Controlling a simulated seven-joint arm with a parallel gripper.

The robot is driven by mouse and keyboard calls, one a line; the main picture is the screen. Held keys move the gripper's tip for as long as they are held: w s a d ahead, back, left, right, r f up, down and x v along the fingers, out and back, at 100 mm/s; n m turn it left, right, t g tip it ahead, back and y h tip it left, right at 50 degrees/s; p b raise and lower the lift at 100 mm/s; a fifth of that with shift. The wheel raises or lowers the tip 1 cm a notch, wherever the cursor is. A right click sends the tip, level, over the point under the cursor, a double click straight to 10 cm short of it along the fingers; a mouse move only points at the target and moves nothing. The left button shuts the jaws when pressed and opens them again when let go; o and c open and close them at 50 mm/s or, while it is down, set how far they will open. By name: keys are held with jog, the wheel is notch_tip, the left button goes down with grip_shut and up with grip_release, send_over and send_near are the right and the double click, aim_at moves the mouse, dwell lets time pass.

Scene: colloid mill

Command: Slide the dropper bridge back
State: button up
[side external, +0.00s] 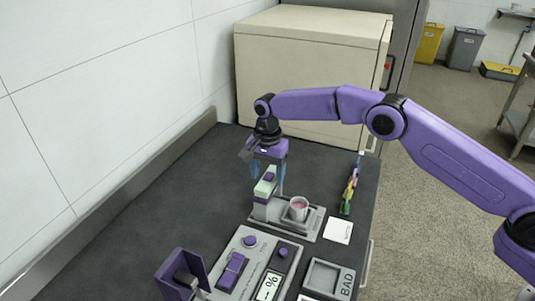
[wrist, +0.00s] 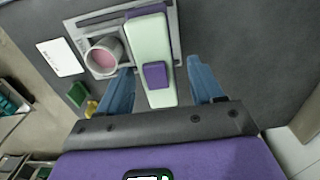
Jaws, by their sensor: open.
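The dropper bridge is a pale green bar (wrist: 148,45) with a purple knob (wrist: 155,75) on top. In the side view the bridge (side external: 265,188) sits on a grey stand, beside a cup of pink liquid (side external: 299,208). The cup (wrist: 103,57) is left of the bridge in the wrist view. My gripper (side external: 269,180) is above the bridge, pointing down. In the wrist view its blue fingers (wrist: 161,68) are open, one on each side of the bar and knob, with visible gaps. Contact cannot be seen. My gripper partly hides the bridge's far end in the side view.
A control panel (side external: 255,262) with purple knobs and a display is in front of the stand. A grey tray marked BAD (side external: 325,277) is at right. A white card (side external: 338,230) and colored items (side external: 349,190) lie right of the cup. A beige cabinet (side external: 310,70) stands behind. The counter's left is clear.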

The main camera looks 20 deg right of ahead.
notch_tip(320, 180, up, 17)
dwell(0.7)
dwell(0.5)
jog(key=s+d+r+n, duration=0.2)
jog(key=s+n, duration=0.4)
jog(key=s, duration=0.3)
jog(key=s+d+r+n, duration=0.2)
jog(key=s+n, duration=0.3)
jog(key=s, duration=0.5)
jog(key=s+d+f+n, duration=0.4)
jog(key=s+d+n, duration=0.1)
jog(key=s+d, duration=0.5)
jog(key=s+d+f+n, duration=0.4)
jog(key=s+d, duration=0.6)
jog(key=s, duration=0.4)
jog(key=shift+s+n, duration=0.2)
jog(key=shift+n, duration=0.6)
